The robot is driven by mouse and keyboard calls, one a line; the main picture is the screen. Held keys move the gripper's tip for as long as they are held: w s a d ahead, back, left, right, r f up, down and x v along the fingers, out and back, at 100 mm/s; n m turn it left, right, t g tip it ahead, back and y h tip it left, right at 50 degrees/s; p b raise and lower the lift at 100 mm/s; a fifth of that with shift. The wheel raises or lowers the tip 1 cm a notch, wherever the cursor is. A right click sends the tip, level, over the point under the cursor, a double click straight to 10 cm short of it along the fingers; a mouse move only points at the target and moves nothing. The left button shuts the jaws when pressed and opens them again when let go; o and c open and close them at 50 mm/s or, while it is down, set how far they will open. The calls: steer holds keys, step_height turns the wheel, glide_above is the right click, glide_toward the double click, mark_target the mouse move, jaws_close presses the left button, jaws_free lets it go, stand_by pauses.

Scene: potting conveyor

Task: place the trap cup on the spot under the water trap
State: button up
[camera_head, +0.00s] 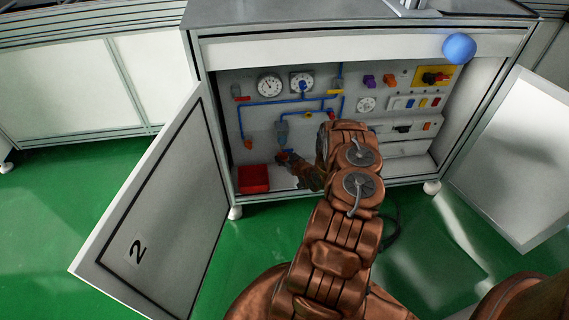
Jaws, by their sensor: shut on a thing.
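My gripper (284,158) reaches into the open cabinet, low in front of the back panel. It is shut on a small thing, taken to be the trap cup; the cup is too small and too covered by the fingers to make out. A grey-blue bowl (282,131), which looks like the water trap, hangs from the blue piping just above my gripper. The spot under it on the cabinet floor (284,182) cannot be made out; my gripper and arm cover part of that floor.
A red bin (253,179) stands on the cabinet floor left of my gripper. Open doors flank the cabinet, the left one marked 2 (160,225). Gauges (270,85), blue pipes and valves cover the panel. A blue ball (459,48) shows at the upper right.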

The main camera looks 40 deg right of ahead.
steer(key=shift+w+f+b, duration=0.15)
steer(key=shift+f+b, duration=0.4)
steer(key=shift+f, duration=1.15)
steer(key=shift+f+b, duration=0.35)
steer(key=shift+f, duration=0.15)
steer(key=o, duration=0.9)
steer(key=shift+b, duration=0.3)
steer(key=shift+o, duration=0.2)
